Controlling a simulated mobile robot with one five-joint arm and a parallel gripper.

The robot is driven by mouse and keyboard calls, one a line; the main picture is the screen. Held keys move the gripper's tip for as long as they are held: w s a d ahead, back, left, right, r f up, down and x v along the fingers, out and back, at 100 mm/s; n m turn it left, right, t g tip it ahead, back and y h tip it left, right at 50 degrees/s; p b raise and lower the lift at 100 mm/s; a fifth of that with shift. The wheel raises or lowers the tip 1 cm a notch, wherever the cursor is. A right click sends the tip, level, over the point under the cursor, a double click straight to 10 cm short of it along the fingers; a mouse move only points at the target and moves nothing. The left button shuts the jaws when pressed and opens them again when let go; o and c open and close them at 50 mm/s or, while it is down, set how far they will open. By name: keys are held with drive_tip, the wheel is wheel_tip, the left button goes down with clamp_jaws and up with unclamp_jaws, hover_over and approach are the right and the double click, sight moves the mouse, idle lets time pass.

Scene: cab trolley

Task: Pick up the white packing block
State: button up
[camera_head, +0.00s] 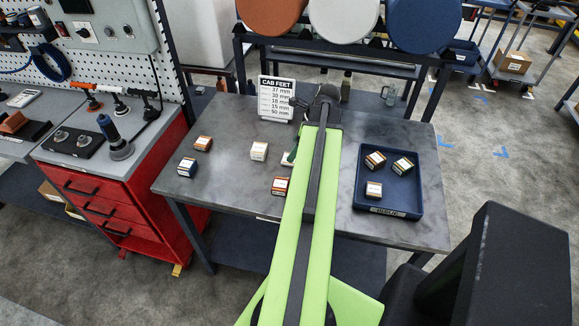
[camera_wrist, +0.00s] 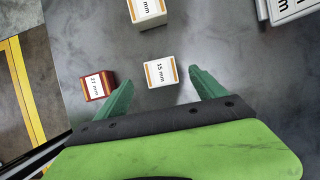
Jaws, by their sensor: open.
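In the wrist view a white packing block (camera_wrist: 160,72) with an orange-edged label reading 15 mm lies just ahead of my gripper (camera_wrist: 163,90), between the lines of its two green fingers. The fingers are open and apart from it. A second pale block (camera_wrist: 147,10) with an orange band is cut off at the top edge of that view. It appears to be the white block (camera_head: 259,150) left of my arm in the head view. My gripper (camera_head: 291,155) shows only as a bit of green finger.
A red-brown block (camera_wrist: 97,85) lies near the left finger, also in the head view (camera_head: 280,186). Brown (camera_head: 203,144) and blue (camera_head: 187,166) blocks lie further left. A blue tray (camera_head: 391,207) with three blocks is on the right. A size sign (camera_head: 277,98) stands behind.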

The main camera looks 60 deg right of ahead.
drive_tip(key=b+x, duration=0.5)
drive_tip(key=shift+s+f, duration=0.15)
drive_tip(key=shift+f, duration=0.1)
drive_tip(key=shift+r, duration=0.2)
drive_tip(key=c, duration=1.5)
drive_tip(key=shift+o, duration=0.2)
drive_tip(key=shift+r+p, duration=0.55)
drive_tip(key=shift+p, duration=0.1)
wheel_tip(320, 180, up, 4)
drive_tip(key=p, duration=0.4)
drive_tip(key=s+d+r+p, duration=0.6)
drive_tip(key=s+d, duration=0.2)
drive_tip(key=shift+d, duration=0.25)
